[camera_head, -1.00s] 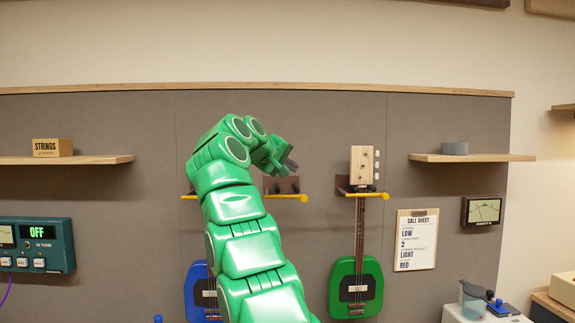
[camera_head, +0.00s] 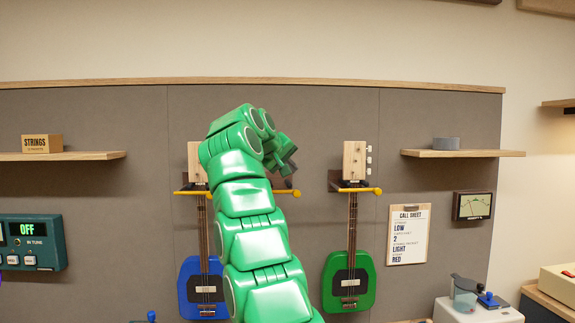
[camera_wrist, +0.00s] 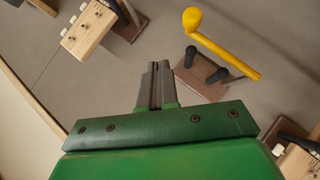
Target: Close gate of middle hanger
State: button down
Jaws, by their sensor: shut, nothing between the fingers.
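The middle hanger (camera_wrist: 204,82) is a brown wall plate with two dark prongs and no guitar on it. Its yellow gate (camera_wrist: 225,52) is a bar with a round knob, slanting past the prongs in the wrist view. I cannot tell how far the gate is swung. My gripper (camera_wrist: 155,66) is shut and empty, its fingertips beside the plate and apart from the gate in the wrist view. In the head view my gripper (camera_head: 291,172) is just above the gate.
A blue guitar (camera_head: 195,280) hangs left and a green guitar (camera_head: 335,268) right, each under a yellow bar. Shelves (camera_head: 463,154) and a call sheet (camera_head: 409,235) are on the wall.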

jog(key=shift+d+f+m+y, duration=0.3)
jog(key=shift+d+f+y, duration=0.1)
jog(key=shift+d, duration=0.05)
jog(key=shift+d+f+m+g+y, duration=0.15)
jog(key=shift+d+f+m+y, duration=0.25)
jog(key=shift+f+m+y, duration=0.55)
jog(key=shift+d+f+m+g+y, duration=0.1)
jog(key=shift+d+f+m+y, duration=0.35)
jog(key=shift+y, duration=1)
jog(key=shift+d+f+m+g+y, duration=0.15)
jog(key=shift+d+f+m+y, duration=0.25)
jog(key=shift+f+y, duration=0.65)
jog(key=shift+a+r, duration=0.1)
jog(key=v, duration=0.8)
